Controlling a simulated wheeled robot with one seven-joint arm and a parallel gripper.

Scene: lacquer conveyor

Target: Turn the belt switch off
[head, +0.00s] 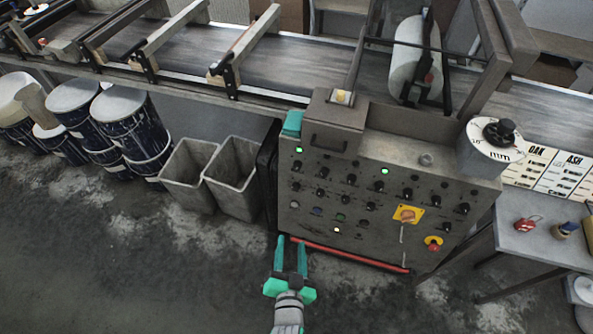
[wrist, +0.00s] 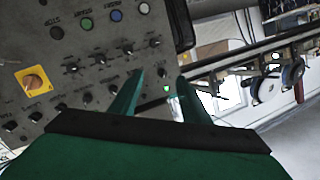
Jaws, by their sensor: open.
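The grey control panel (head: 370,195) carries several black knobs, buttons and lit green lamps. Its labels are too small to read, so I cannot tell which control is the belt switch. A rotary switch on a yellow plate (head: 407,215) is at the lower right; it also shows at the left of the wrist view (wrist: 33,82). My gripper (head: 291,241) is open and empty, low in front of the panel's left end. In the wrist view, a lit green lamp (wrist: 166,88) shows between my fingertips (wrist: 160,78), with black knobs (wrist: 154,41) to the left. No contact is visible.
A red bar (head: 350,256) runs along the panel's lower front. Two grey bins (head: 235,178) stand left of the panel, a side table (head: 545,240) right. The conveyor (head: 190,55) runs behind. Floor in front is clear.

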